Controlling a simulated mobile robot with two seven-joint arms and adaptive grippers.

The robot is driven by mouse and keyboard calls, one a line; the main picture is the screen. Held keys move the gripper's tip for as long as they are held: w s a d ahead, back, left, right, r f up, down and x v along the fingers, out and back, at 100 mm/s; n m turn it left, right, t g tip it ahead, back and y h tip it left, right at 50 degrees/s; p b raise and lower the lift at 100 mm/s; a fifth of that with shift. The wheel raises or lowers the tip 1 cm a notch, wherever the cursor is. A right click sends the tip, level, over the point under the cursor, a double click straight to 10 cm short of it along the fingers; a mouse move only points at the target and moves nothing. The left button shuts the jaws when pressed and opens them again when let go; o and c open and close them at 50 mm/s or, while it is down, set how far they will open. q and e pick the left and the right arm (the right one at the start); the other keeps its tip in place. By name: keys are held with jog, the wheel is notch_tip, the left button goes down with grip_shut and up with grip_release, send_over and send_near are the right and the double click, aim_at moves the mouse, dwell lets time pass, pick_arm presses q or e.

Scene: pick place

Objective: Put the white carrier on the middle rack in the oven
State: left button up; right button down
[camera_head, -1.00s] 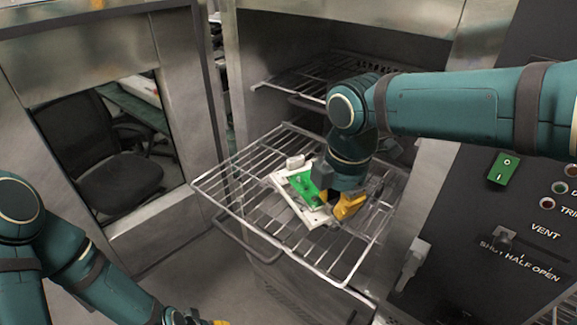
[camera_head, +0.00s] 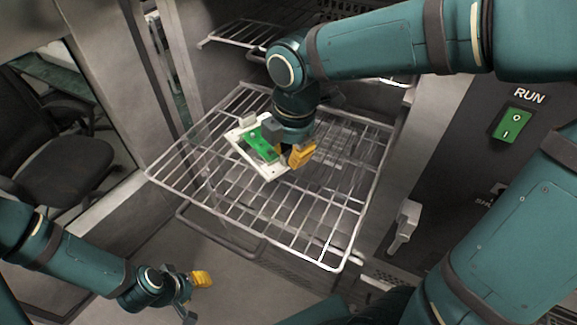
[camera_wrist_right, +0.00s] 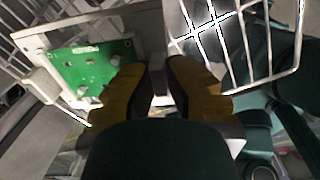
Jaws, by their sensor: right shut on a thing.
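The white carrier (camera_head: 247,156) is a flat frame with a green circuit board on it. My right gripper (camera_head: 287,155) is shut on the carrier's right side, with yellow fingertips beside the board. The carrier is over the pulled-out wire rack (camera_head: 333,248), towards its back half; I cannot tell whether it touches the wires. In the right wrist view the carrier (camera_wrist_right: 112,28) is at upper left, running to the fingers (camera_wrist_right: 155,82), with rack wires behind. My left gripper (camera_head: 196,297) is low at left, away from the rack; its opening is unclear.
Another wire rack (camera_head: 240,36) is higher in the oven, behind my right arm. The open oven door (camera_head: 88,208) stands at left, with a chair (camera_head: 50,150) seen through its window. A control panel with a green switch (camera_head: 512,124) is at right.

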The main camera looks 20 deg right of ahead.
aim_at(291, 179)
jog(key=shift+f+b, duration=0.45)
jog(key=shift+f, duration=1.85)
jog(key=shift+f, duration=0.1)
jog(key=c, duration=1.1)
grip_release()
jog(key=shift+c, duration=0.2)
jog(key=r+p, duration=0.1)
jog(key=r, duration=0.7)
jog(key=r+p, duration=0.1)
jog(key=r, duration=0.3)
jog(key=shift+s+d+r+p, duration=0.1)
jog(key=shift+s+p, duration=0.2)
jog(key=shift+s, duration=0.1)
